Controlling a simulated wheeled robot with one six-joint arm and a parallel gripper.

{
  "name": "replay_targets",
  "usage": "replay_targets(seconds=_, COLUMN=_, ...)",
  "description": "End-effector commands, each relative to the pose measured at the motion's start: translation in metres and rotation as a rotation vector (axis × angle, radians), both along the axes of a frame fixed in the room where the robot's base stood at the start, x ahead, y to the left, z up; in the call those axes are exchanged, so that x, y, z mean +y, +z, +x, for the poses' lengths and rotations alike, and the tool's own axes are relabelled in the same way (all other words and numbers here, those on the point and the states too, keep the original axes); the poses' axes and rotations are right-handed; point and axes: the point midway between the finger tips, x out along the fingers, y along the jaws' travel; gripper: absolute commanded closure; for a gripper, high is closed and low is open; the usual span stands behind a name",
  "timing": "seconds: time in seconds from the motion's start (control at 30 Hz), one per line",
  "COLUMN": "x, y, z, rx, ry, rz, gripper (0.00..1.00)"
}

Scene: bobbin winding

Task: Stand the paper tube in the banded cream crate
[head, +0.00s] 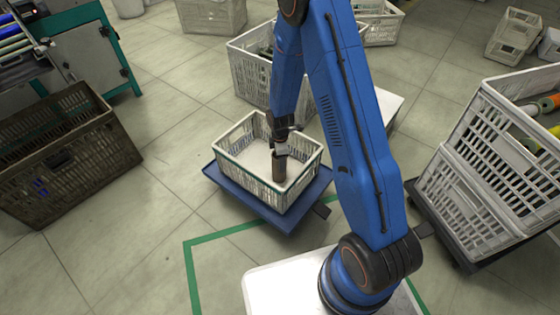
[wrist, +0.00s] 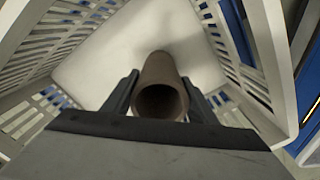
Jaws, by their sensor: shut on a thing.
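The paper tube (head: 279,167) is a short brown cylinder. The crate floor (wrist: 110,60) is pale and bare around the tube. I cannot tell whether the tube's lower end touches the floor.
The crate stands on a blue platform (head: 247,206). A larger cream crate (head: 245,63) stands behind it. A brown crate (head: 67,152) is at left, and stacked cream crates (head: 470,185) are at right. Open tiled floor lies at front left.

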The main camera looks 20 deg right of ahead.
Motion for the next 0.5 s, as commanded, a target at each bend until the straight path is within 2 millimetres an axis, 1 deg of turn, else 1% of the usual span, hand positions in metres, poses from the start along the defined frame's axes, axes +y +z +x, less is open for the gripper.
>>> replay_targets(seconds=0.07, x=0.0000, y=-0.0022, z=-0.0001, rx=0.001, ry=0.000, rz=0.000, gripper=0.74)
replay_targets(seconds=0.1, x=0.0000, y=-0.0017, z=0.0000, rx=0.000, ry=0.000, rz=0.000, gripper=0.38)
replay_targets(seconds=0.13, x=0.0000, y=-0.0016, z=0.0000, rx=0.000, ry=0.000, rz=0.000, gripper=0.31)
replay_targets(seconds=0.17, x=0.0000, y=-0.0016, z=0.0000, rx=0.000, ry=0.000, rz=0.000, gripper=0.29)
replay_targets(seconds=0.5, x=0.0000, y=0.0005, z=0.0001, rx=0.000, ry=0.000, rz=0.000, gripper=0.29)
